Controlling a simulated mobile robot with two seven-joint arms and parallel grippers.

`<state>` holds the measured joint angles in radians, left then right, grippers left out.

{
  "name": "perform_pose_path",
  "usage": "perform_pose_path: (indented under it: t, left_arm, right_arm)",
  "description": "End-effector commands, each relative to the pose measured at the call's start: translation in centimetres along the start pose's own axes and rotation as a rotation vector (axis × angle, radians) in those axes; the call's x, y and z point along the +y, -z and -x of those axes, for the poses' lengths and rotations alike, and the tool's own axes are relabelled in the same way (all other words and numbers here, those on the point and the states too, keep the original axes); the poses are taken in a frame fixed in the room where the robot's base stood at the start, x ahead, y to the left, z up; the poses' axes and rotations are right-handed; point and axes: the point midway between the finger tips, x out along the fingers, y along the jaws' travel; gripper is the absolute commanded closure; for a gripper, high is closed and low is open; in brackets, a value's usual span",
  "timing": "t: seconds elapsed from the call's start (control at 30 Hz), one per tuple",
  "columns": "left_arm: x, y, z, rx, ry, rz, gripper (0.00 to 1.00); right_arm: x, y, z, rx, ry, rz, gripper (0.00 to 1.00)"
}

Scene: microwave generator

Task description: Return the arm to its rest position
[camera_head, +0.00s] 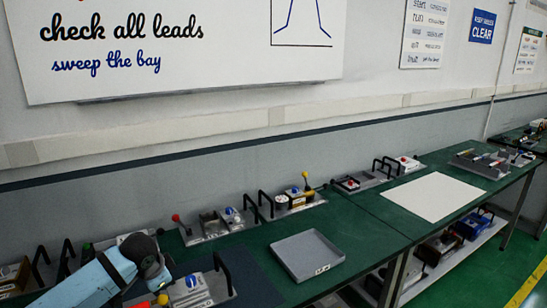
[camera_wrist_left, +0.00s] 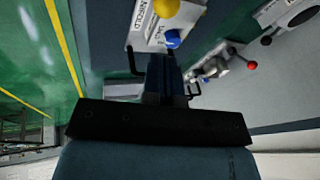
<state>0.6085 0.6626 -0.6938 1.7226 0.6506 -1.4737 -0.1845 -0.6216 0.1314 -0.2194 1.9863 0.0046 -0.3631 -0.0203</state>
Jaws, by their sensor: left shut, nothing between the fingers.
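My left arm (camera_head: 100,278) comes in at the lower left of the head view, light blue with a dark rounded joint, over the near left part of the green bench. Its fingers cannot be made out there. In the left wrist view my left gripper (camera_wrist_left: 166,68) is shut and empty, its dark fingers together beyond a black bar. A pale manifold unit (camera_wrist_left: 148,32) with a yellow knob (camera_wrist_left: 166,8) and a blue knob (camera_wrist_left: 172,38) lies beyond the fingertips; I cannot tell the gap. My right gripper is not in view.
A grey tray (camera_head: 307,254) and a white sheet (camera_head: 432,196) lie on the green bench (camera_head: 365,240). Several small units with handles and knobs line the wall, including one with a red-tipped lever (camera_head: 181,224). Boxes (camera_head: 434,248) sit on the lower shelf.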

Motion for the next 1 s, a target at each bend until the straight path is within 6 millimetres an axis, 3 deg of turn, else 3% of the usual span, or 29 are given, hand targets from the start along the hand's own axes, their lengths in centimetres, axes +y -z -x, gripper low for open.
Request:
perform_pose_path:
  t: [0.03, 0.2, 0.37, 0.5, 0.73, 0.9, 1.0]
  left_arm:
    - [3.2, -0.2, -2.1, 0.045, -0.028, 0.011, 1.0]
    - [11.5, -0.8, -6.3, 0.224, -0.067, 0.091, 1.0]
    - [18.5, -2.7, -8.4, 0.368, -0.086, 0.202, 1.0]
    - [23.8, -5.4, -9.2, 0.47, -0.078, 0.316, 1.0]
    - [30.4, -11.7, -8.4, 0.581, -0.01, 0.496, 1.0]
    - [33.1, -15.5, -7.2, 0.615, 0.049, 0.57, 1.0]
    - [33.8, -16.7, -6.8, 0.623, 0.069, 0.589, 1.0]
  right_arm:
    - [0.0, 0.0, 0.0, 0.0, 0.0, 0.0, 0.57]
    - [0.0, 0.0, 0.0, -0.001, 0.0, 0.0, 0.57]
    - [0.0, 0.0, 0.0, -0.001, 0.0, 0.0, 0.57]
    - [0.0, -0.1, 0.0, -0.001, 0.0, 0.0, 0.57]
    - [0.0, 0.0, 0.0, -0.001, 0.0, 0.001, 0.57]
    - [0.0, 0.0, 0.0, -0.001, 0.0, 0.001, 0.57]
    - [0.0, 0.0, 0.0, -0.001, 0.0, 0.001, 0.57]
